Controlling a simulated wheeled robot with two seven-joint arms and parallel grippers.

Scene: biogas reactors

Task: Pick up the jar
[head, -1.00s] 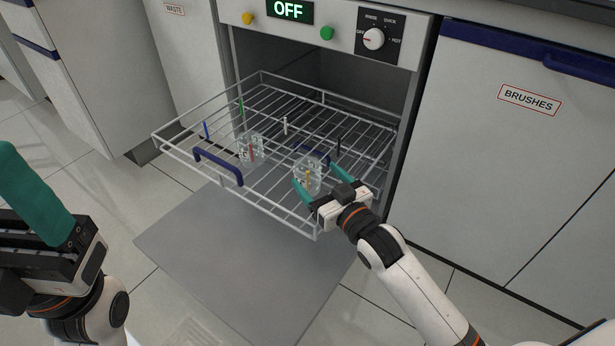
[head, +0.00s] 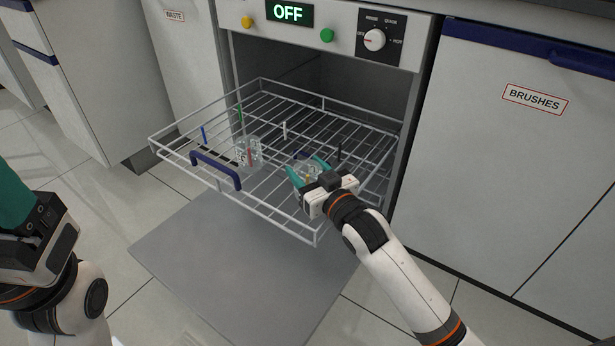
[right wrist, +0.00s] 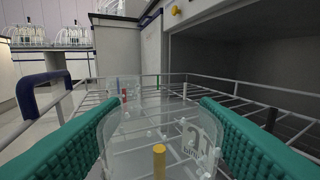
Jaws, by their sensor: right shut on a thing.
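A clear glass jar (head: 303,168) stands over the yellow peg at the front right of the pulled-out wire rack (head: 272,219). My right gripper (head: 307,172) is shut on this jar, one teal finger on each side, and hides part of it. In the right wrist view the jar (right wrist: 145,128) fills the space between the fingers, with the yellow peg (right wrist: 159,160) showing at its near side. A second clear jar (head: 247,151) stands over a red peg farther left. My left gripper (head: 14,205) is cut off by the left edge, its jaw opening hidden.
The rack has a blue handle (head: 216,168) at its front and several coloured pegs. The open washer door (head: 225,265) lies low below it. The washer panel (head: 346,32) reads OFF. A cabinet marked BRUSHES (head: 520,150) stands at right.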

